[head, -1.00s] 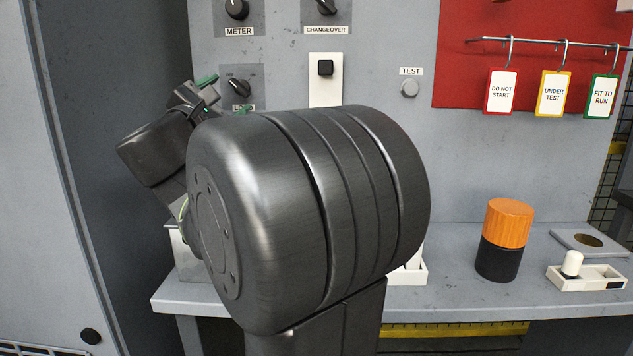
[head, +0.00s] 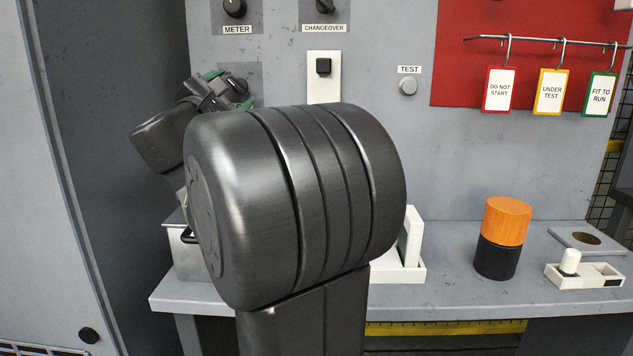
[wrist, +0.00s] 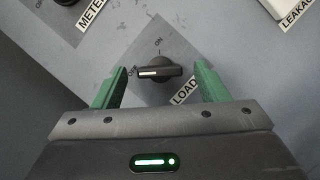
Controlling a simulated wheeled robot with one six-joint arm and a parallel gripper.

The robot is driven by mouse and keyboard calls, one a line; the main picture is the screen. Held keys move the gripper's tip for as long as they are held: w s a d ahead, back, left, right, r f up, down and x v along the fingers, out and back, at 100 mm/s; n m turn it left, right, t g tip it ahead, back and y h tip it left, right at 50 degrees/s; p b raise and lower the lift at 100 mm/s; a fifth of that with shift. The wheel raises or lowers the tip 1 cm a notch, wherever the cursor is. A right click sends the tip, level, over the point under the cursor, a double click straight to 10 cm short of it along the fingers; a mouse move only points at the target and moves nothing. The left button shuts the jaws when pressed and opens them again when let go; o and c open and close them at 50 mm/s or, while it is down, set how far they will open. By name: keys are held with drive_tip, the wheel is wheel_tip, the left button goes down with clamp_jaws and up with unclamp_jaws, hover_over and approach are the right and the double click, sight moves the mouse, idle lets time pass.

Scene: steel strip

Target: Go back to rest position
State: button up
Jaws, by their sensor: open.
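My gripper (wrist: 158,88) is open, with its two green fingertips on either side of the LOAD knob (wrist: 158,72) in the wrist view. The black knob's white mark points to the left, near the OFF label. I cannot tell whether the fingers touch it. In the head view my gripper (head: 228,86) is at the upper left, in front of the grey panel (head: 420,150), and covers part of the LOAD knob and its label. My arm fills the middle of that view.
Three tags hang from a rail (head: 540,40). An orange-and-black cylinder (head: 502,238) and a white holder (head: 585,275) stand on the shelf (head: 460,290).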

drive_tip(key=v, duration=1.2)
drive_tip(key=shift+m, duration=0.3)
drive_tip(key=x, duration=1.4)
drive_tip(key=shift+r, duration=0.1)
drive_tip(key=m+p, duration=0.1)
drive_tip(key=m+g+h, duration=0.1)
drive_tip(key=m, duration=0.1)
drive_tip(key=shift+s+a+r+p, duration=0.1)
drive_tip(key=shift+s+a+p, duration=0.1)
drive_tip(key=shift+p, duration=0.15)
drive_tip(key=m+g+p, duration=0.1)
drive_tip(key=m, duration=0.2)
drive_tip(key=m+g+p, duration=0.1)
drive_tip(key=m, duration=0.1)
drive_tip(key=shift+d+m+g, duration=0.1)
drive_tip(key=shift+m+g, duration=0.2)
drive_tip(key=shift+m, duration=0.1)
drive_tip(key=m, duration=0.2)
drive_tip(key=m+g+y+p, duration=0.1)
drive_tip(key=m, duration=0.1)
drive_tip(key=shift+m+g, duration=0.3)
drive_tip(key=m+y+p, duration=0.1)
drive_tip(key=m, duration=0.1)
drive_tip(key=shift+m+g+y, duration=0.4)
drive_tip(key=shift+d, duration=0.1)
